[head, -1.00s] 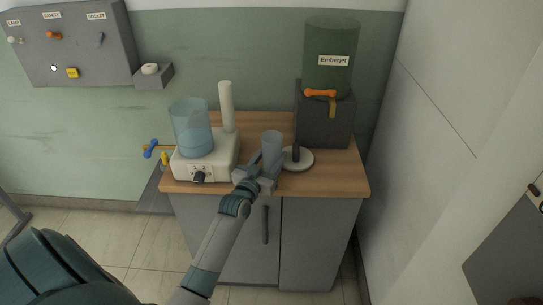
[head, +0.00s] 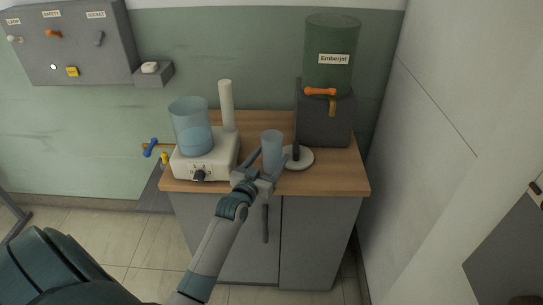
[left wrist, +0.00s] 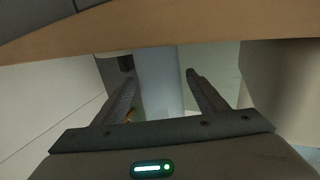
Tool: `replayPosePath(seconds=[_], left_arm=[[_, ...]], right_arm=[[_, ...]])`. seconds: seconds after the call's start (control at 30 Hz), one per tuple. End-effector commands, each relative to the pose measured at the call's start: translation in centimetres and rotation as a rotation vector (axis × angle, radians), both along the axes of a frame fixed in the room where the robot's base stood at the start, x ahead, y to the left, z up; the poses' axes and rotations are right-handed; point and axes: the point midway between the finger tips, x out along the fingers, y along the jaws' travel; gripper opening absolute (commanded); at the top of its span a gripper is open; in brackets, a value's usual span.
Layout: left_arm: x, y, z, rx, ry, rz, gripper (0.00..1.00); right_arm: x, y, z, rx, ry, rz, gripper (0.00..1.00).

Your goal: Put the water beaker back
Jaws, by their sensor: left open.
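A slim blue translucent beaker (head: 272,146) stands upright on the wooden worktop (head: 330,181), near its front edge. My left gripper (head: 267,165) reaches in from the front, open, with one finger on each side of this beaker. In the left wrist view the beaker (left wrist: 166,80) shows as a pale bluish column between the two spread fingers (left wrist: 163,88). A larger blue translucent vessel with liquid in it (head: 192,138) stands on a white device with a knob (head: 214,161), left of the gripper. My right gripper is not in view.
A pale post (head: 227,108) rises behind the white device. A switch panel (head: 72,45) hangs at left.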

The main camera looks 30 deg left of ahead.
Motion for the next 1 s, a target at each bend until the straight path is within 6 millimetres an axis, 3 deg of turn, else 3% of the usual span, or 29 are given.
replayPosePath(seconds=[0.53,0.7,1.0], left_arm=[[-8.9,-1.4,-0.1,0.000,0.001,-0.001,0.66],[-10.2,-1.6,0.0,0.000,0.001,-0.001,0.66],[-10.4,-1.7,0.0,0.000,0.000,-0.001,0.66]], right_arm=[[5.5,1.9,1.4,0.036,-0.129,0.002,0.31],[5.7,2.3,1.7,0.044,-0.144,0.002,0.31],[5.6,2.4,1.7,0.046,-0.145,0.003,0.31]])
